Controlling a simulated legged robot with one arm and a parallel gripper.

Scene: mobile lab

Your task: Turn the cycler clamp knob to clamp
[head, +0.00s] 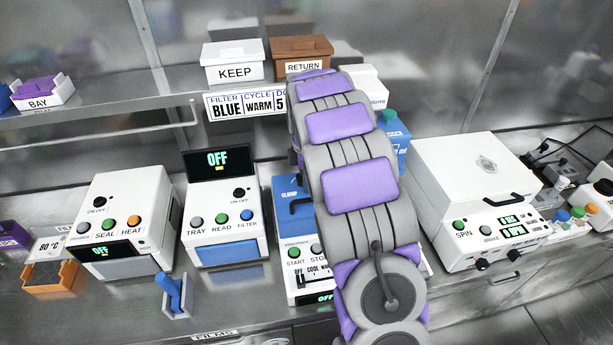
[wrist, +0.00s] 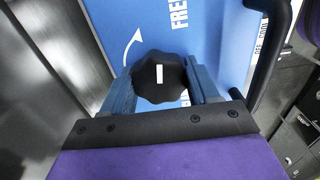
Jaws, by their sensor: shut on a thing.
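The cycler (head: 292,222) is a blue and white machine, mostly hidden behind my arm in the head view. Its lid shows a small clamp label. In the wrist view, the black lobed clamp knob (wrist: 147,73) carries a white mark that stands nearly upright in the picture. The knob sits on a blue panel (wrist: 215,45) with a curved white arrow to its upper left and the word FREE partly visible above right. My gripper (wrist: 161,86) is shut on the knob, one blue finger on each side. My gripper and the knob are hidden in the head view.
A black handle bar (wrist: 272,60) runs close to the right of my gripper. In the head view, a white reader (head: 222,215) stands left of the cycler and a centrifuge-like box (head: 470,185) stands right. A shelf with KEEP (head: 233,61) and RETURN (head: 301,57) boxes is above.

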